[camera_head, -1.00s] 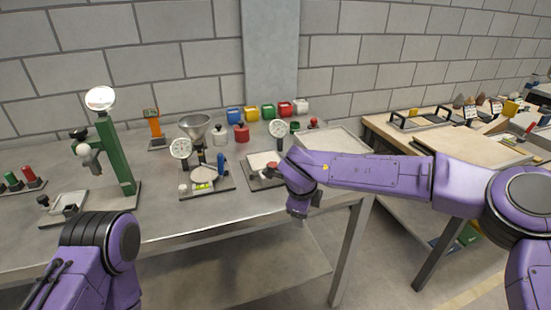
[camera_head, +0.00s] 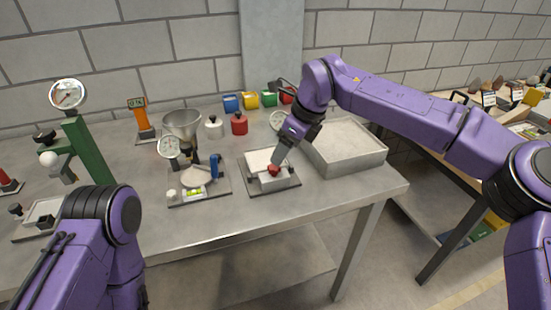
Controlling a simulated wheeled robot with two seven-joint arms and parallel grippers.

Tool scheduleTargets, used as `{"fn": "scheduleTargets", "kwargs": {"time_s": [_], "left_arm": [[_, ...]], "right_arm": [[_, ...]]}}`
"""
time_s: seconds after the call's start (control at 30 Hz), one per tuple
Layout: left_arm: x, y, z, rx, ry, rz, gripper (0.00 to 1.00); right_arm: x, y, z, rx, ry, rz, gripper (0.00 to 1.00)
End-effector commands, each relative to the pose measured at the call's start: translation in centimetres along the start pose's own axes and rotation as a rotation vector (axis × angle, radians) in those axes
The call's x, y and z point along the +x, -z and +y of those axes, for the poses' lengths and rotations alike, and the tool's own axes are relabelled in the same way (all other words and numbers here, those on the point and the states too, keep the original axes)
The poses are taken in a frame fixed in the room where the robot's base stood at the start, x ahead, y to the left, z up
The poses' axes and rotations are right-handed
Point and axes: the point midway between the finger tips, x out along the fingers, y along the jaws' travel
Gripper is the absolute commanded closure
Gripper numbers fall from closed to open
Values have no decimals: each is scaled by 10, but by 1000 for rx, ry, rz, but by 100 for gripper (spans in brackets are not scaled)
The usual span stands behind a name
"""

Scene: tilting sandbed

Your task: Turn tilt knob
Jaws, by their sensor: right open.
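The sandbed (camera_head: 258,158) is a small tray of pale sand on a dark base plate in the middle of the table.
Left of the sandbed stands a fixture with a funnel (camera_head: 182,124), a sand cone, a blue knob (camera_head: 214,166) and a level vial. A large grey tray (camera_head: 350,158) is close on the right. A green stand (camera_head: 88,150) is at the left. The table's front strip is clear.

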Motion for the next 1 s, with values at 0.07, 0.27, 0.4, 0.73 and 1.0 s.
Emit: {"fn": "scheduleTargets", "kwargs": {"time_s": [0.07, 0.27, 0.4, 0.73, 1.0], "left_arm": [[-4, 2, 0, 0, 0, 0, 54], [-9, 4, 0, 0, -1, 1, 54], [-10, 4, -1, 0, -1, 1, 54], [-9, 4, -1, 0, -1, 1, 54], [-8, 4, 0, 0, -1, 1, 54]], "right_arm": [[18, 0, 0, 0, -3, 3, 35], [53, -1, 0, 1, -2, 3, 35], [62, -2, 0, -1, -1, 1, 35], [63, -2, 0, -2, -1, 2, 71], [64, -2, 0, 3, 2, 2, 91]]}}
